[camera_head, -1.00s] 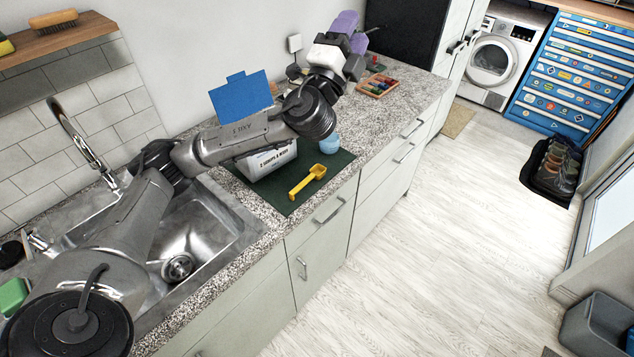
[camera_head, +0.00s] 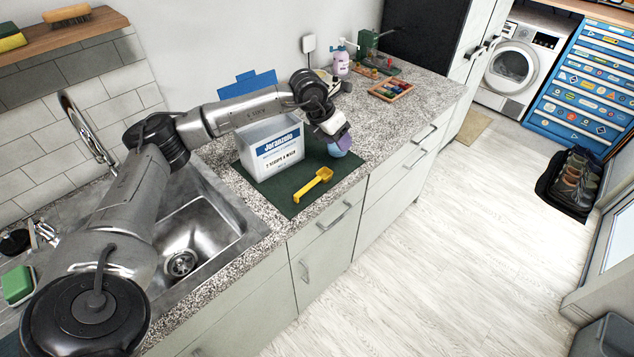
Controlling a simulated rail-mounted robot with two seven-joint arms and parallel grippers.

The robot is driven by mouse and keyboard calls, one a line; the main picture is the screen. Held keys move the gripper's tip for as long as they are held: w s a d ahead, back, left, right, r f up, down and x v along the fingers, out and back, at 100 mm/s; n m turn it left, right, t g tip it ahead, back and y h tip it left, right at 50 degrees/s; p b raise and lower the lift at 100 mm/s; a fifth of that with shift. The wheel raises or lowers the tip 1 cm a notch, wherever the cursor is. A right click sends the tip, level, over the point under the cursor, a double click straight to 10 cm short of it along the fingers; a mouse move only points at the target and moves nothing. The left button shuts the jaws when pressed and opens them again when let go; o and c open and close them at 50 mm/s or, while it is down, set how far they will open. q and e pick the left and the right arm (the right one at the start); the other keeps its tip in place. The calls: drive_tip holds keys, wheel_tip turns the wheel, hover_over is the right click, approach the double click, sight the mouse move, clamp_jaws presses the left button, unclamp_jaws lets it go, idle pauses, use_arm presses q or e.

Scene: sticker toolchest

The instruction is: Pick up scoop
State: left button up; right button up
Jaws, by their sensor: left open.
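The yellow scoop (camera_head: 314,184) lies on the dark green mat (camera_head: 290,206) near the counter's front edge. My left arm reaches in over the sink and the white box. My right gripper is not in view.
A white box (camera_head: 272,155) with a raised blue lid (camera_head: 247,84) stands on the mat behind the scoop. The sink (camera_head: 195,235) is to the left. A tray of small coloured items (camera_head: 391,91) and a pump bottle (camera_head: 341,64) stand farther back. The counter right of the mat is clear.

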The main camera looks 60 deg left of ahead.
use_arm(q)
drive_tip(key=s+a+f+n+g+y, duration=0.1)
drive_tip(key=s+a+f+g+y, duration=0.15)
drive_tip(key=s+g, duration=0.35)
drive_tip(key=t+p, duration=0.1)
drive_tip(key=p, duration=0.1)
hover_over(311, 183)
drive_tip(key=shift+n+h, duration=0.25)
drive_tip(key=shift+n, duration=0.05)
wheel_tip(311, 183, down, 8)
drive_tip(key=shift+r, duration=0.2)
drive_tip(key=shift+f, duration=0.4)
wheel_tip(311, 183, down, 3)
drive_tip(key=shift+f+p, duration=0.15)
drive_tip(key=shift+p, duration=0.55)
drive_tip(key=shift+f, duration=0.65)
clamp_jaws()
